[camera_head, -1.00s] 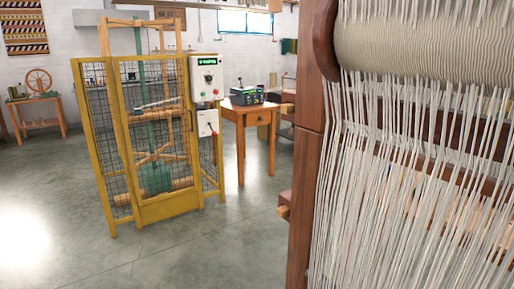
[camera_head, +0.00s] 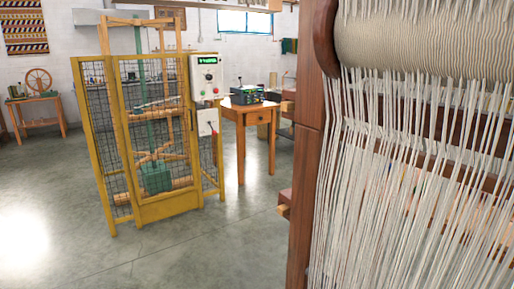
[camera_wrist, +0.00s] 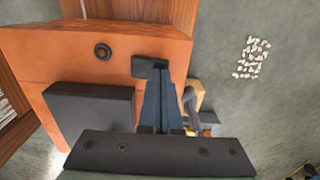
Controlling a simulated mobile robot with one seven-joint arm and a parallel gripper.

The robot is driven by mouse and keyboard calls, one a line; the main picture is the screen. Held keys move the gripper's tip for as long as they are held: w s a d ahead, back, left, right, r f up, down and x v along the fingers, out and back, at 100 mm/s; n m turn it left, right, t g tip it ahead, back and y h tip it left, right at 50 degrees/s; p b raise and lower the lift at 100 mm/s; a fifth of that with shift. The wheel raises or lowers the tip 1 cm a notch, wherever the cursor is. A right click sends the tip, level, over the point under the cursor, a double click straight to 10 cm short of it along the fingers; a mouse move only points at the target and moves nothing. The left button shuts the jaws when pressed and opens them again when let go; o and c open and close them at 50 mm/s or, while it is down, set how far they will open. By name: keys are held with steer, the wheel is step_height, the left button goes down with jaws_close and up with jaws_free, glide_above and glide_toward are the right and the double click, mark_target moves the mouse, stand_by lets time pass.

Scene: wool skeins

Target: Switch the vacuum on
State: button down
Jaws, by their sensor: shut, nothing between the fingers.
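My gripper (camera_wrist: 152,66) shows in the wrist view, its fingers shut and empty, pointing away over an orange-brown wooden surface. A yellow and dark grey object (camera_wrist: 204,116) lies just right of the fingers, partly hidden behind my gripper; it may be the vacuum, but I cannot tell. No switch on it is visible. My gripper does not show in the head view, and I cannot make out a vacuum there.
The wooden surface carries a round dark knob (camera_wrist: 102,52) and a dark flat box (camera_wrist: 90,112). Pale scraps (camera_wrist: 252,58) lie on the floor. The head view shows a yellow caged machine (camera_head: 165,208), a wooden table (camera_head: 241,112), a loom post (camera_head: 305,150) and open floor at left.

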steer(key=shift+f, duration=0.4)
steer(key=shift+r, duration=0.1)
step_height(320, 180, up, 7)
steer(key=p, duration=0.7)
stand_by(0.3)
steer(key=shift+w, duration=0.1)
